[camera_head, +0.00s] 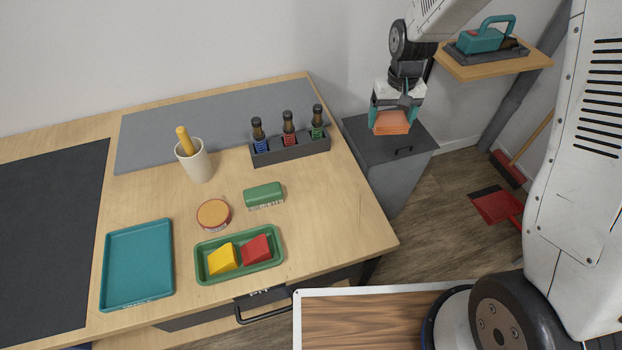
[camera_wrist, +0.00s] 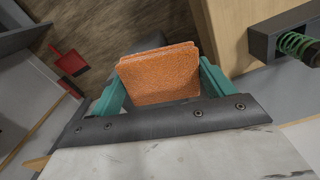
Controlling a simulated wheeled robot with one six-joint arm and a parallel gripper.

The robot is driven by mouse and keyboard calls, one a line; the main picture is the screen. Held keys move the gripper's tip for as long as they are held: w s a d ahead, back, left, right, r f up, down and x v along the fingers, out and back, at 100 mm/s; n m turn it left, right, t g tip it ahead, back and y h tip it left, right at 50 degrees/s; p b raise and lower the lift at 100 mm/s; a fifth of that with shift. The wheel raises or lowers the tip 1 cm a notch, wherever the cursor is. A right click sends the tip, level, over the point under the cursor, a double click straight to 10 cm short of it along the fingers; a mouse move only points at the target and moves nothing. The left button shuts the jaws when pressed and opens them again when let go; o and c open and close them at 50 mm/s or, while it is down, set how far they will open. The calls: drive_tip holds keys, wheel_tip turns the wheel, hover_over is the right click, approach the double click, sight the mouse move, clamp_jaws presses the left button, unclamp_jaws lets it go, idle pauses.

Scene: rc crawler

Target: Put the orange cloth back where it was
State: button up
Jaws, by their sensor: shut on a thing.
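The orange cloth (camera_head: 391,123) is a small folded pad held between the teal fingers of my gripper (camera_head: 396,112). In the head view it hangs over the grey cabinet to the right of the table, apart from the tabletop. In the wrist view the orange cloth (camera_wrist: 160,76) fills the space between the two teal fingers of my gripper (camera_wrist: 163,85). A green tray (camera_head: 203,272) on the table holds a yellow cloth (camera_head: 222,259) and a red cloth (camera_head: 257,249), with little bare room beside them.
The grey cabinet (camera_head: 405,170) stands beside the table. On the table are a bottle rack (camera_head: 292,150), a cup (camera_head: 197,165), a green brush-like block (camera_head: 263,195), a round tin (camera_head: 213,213) and an empty teal tray (camera_head: 138,265). A red dustpan (camera_head: 495,206) lies on the floor.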

drive_tip(key=s+a+r+n, duration=0.1)
drive_tip(key=s+a+r, duration=0.1)
drive_tip(key=s+a, duration=0.45)
drive_tip(key=n, duration=0.2)
hover_over(328, 186)
wheel_tip(328, 186, down, 4)
drive_tip(key=shift+f, duration=2.4)
drive_tip(key=shift+f, duration=0.1)
